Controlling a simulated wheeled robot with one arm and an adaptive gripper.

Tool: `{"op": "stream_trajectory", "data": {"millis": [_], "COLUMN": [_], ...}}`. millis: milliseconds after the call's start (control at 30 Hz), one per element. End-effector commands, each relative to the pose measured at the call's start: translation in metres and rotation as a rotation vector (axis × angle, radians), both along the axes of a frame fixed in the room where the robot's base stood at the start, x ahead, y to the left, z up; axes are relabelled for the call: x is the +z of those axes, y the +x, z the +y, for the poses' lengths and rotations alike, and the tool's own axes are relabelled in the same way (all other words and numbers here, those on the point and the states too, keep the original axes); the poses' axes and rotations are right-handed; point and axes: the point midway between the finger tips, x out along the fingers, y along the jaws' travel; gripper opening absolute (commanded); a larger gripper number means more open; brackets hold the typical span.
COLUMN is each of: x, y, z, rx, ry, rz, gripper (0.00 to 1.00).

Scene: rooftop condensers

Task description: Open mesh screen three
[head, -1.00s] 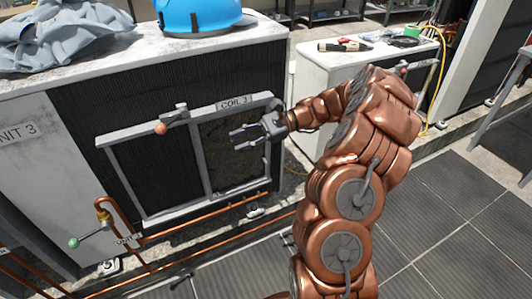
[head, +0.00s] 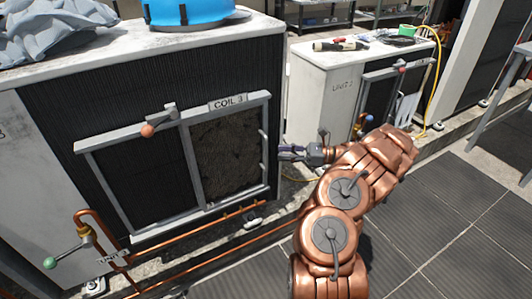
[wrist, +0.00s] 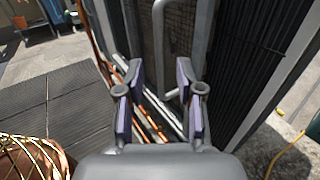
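The mesh screen frame (head: 197,165) marked COIL 3 is on the front of the large unit. Its left part is dark mesh (head: 145,178); its right part (head: 228,152) shows a rough brown-grey surface. A latch lever with an orange knob (head: 148,131) sits on the top rail. My gripper (head: 285,152) is just right of the frame's right edge. In the wrist view my gripper (wrist: 162,88) is open and empty. A grey bar handle (wrist: 159,35) on the frame's edge shows ahead, between and beyond the fingertips. I cannot tell whether they touch it.
Copper pipes (head: 200,229) and a valve with a green knob (head: 50,263) run low before the unit. A blue helmet (head: 190,12) and grey cloth (head: 55,30) lie on top. A second unit (head: 318,95) stands right. Floor tiles (head: 455,215) are clear at right.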

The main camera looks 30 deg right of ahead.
Motion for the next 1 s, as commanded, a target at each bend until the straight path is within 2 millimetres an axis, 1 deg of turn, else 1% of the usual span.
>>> {"op": "stream_trajectory", "data": {"millis": [300,400,533,767,1000], "x": [0.000,0.000,0.000,0.000,0.000], "y": [0.028,0.035,0.040,0.040,0.040], "z": [0.037,0.045,0.051,0.051,0.051], "rx": [0.005,0.003,0.001,0.001,0.001], "ry": [0.001,0.001,0.000,0.000,0.000], "rz": [-0.002,-0.002,0.000,0.000,0.000], "gripper": [0.37,0.37,0.37,0.37,0.12]}}
